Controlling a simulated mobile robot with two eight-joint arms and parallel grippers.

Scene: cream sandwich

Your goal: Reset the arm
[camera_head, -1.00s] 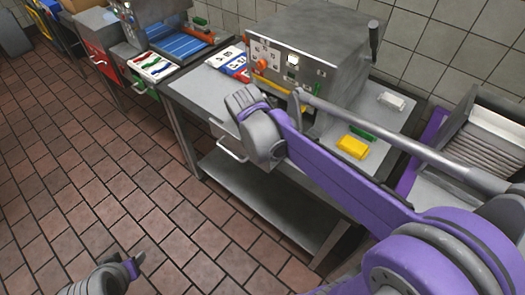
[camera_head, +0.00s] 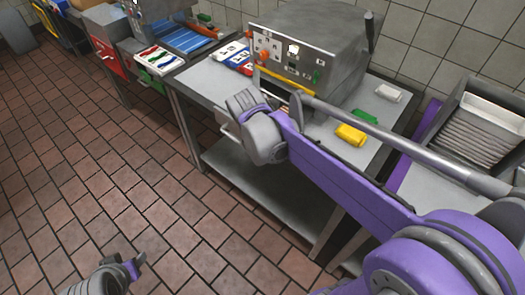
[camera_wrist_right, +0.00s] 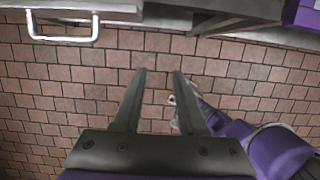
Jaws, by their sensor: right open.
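My right arm is purple and grey and reaches across the head view from the lower right. Its grey wrist end (camera_head: 258,130) shows in front of the steel table (camera_head: 200,80), with the fingers out of sight there. In the right wrist view my right gripper (camera_wrist_right: 158,72) is open, with two dark fingers apart and only floor tiles between them. My left gripper (camera_head: 136,264) is low at the left of the head view, over the floor. Its fingers are too small to judge. Part of my left arm also shows in the right wrist view (camera_wrist_right: 235,128).
A grey machine (camera_head: 305,55) stands on the table. A yellow item (camera_head: 350,134), a green item (camera_head: 364,117) and a white item (camera_head: 388,92) lie beside it. A tray (camera_head: 160,58) is farther left. A drawer handle (camera_wrist_right: 62,38) is near my right gripper. The tiled floor is clear.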

